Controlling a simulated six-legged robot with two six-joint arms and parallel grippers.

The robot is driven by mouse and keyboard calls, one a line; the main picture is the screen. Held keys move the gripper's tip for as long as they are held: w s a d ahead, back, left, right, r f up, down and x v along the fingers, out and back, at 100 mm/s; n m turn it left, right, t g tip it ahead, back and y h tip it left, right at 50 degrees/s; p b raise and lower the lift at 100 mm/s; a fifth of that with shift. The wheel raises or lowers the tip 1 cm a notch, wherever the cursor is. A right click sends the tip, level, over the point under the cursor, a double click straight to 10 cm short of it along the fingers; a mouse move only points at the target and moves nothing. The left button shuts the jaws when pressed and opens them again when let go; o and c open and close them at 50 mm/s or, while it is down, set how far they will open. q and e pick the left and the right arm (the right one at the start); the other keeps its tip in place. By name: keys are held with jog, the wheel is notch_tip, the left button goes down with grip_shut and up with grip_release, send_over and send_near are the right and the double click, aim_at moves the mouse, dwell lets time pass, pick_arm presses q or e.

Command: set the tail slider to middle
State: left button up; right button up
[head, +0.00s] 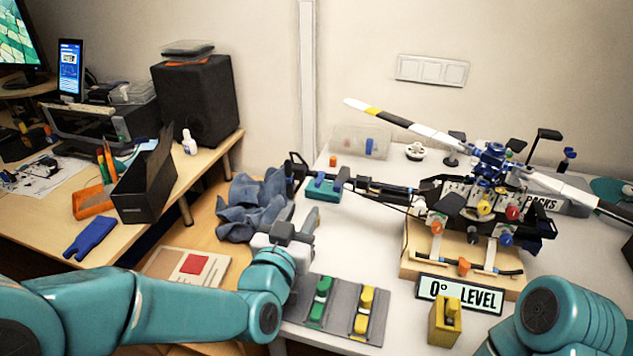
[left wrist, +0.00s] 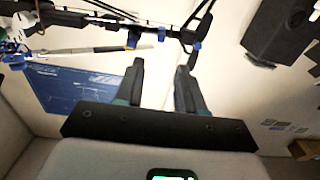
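A grey panel (head: 341,318) lies at the table's near left edge. It carries a green slider piece (head: 320,302) and a yellow slider piece (head: 362,311); I cannot read which is the tail one. The model helicopter (head: 480,205) stands on a wooden base, and its dark tail boom (head: 383,189) reaches left to a teal block (head: 323,189). My left gripper (head: 300,220) is near the table's left edge, beyond the panel and nearer than the tail end. Its fingers are apart and empty, as the left wrist view (left wrist: 160,68) also shows. My right gripper is out of view.
A "0° LEVEL" sign (head: 460,294) and a yellow block (head: 444,322) stand at the front of the table. A blue cloth (head: 252,207) lies left of my left gripper. A side desk with a black speaker (head: 196,100) stands at left.

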aim_at(317, 184)
pick_arm(q)
jog(key=p+x, duration=0.1)
jog(key=x, duration=0.9)
jog(key=shift+f, duration=0.1)
grip_shut()
dwell(1.0)
